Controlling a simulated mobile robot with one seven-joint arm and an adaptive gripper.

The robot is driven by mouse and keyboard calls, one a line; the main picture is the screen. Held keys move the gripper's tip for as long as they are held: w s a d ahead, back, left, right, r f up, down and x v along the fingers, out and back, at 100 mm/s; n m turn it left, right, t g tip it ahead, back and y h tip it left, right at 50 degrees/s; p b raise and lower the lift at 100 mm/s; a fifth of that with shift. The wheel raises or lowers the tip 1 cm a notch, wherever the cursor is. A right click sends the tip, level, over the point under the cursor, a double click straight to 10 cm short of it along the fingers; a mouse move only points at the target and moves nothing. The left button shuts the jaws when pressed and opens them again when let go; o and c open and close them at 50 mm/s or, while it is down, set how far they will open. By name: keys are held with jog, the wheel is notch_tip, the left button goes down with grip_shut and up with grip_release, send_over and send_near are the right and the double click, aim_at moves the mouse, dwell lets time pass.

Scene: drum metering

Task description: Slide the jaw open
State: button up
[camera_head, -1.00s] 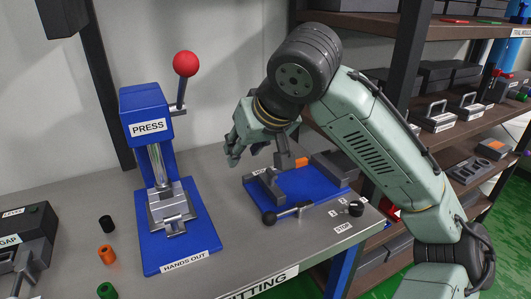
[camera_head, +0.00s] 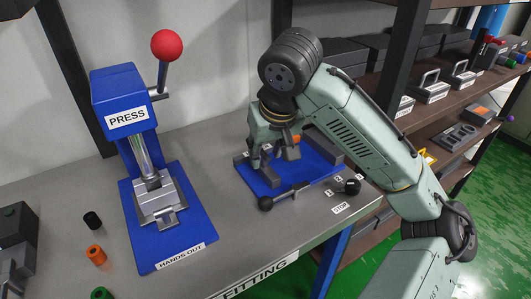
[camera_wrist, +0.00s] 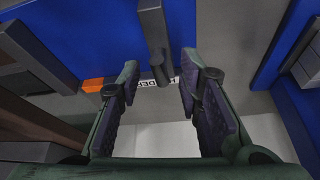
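The jaw fixture has a blue base plate (camera_head: 312,174) on the bench at the centre of the head view. A grey jaw block (camera_head: 243,159) stands at its left side and a longer dark grey block (camera_head: 324,145) at its right. A small orange piece (camera_head: 296,139) shows behind my gripper, and also in the wrist view (camera_wrist: 93,85). My gripper (camera_head: 273,160) is low over the left part of the plate, fingers down and apart. In the wrist view a dark grey bar (camera_wrist: 153,30) reaches between the open fingers; contact cannot be told.
A blue press (camera_head: 128,117) stands left. Bare bench (camera_head: 222,225) lies between. Shelves stand right.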

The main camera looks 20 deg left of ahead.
jog(key=shift+x, duration=1)
jog(key=shift+c, duration=0.2)
jog(key=shift+r, duration=0.1)
grip_shut()
